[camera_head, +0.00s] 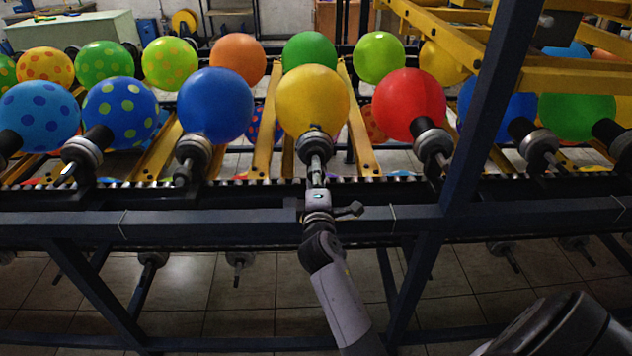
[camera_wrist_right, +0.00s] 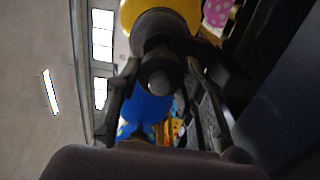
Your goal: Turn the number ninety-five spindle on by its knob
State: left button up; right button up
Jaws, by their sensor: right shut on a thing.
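The spindle under the yellow balloon (camera_head: 312,98) has a dark, ringed holder (camera_head: 314,146) with its stem pointing toward me. No number can be read on it. My right gripper (camera_head: 317,174) reaches this stem from below in the head view. In the right wrist view, the round dark knob (camera_wrist_right: 157,82) lies between the two fingers of my right gripper (camera_wrist_right: 161,68), one on each side. The gripper is shut on this knob, though the exact contact is too dark to see. My left gripper is not in view.
Neighbouring spindles carry a blue balloon (camera_head: 215,105) on the left and a red balloon (camera_head: 408,104) on the right. A dark horizontal beam (camera_head: 220,224) runs under the row. A slanted dark post (camera_head: 490,110) stands to the right of my arm.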

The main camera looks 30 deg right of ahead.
jog(key=shift+f+m, duration=0.1)
jog(key=shift+m, duration=0.7)
jog(key=shift+b, duration=0.3)
jog(key=o, duration=1.1)
jog(key=shift+o, duration=0.2)
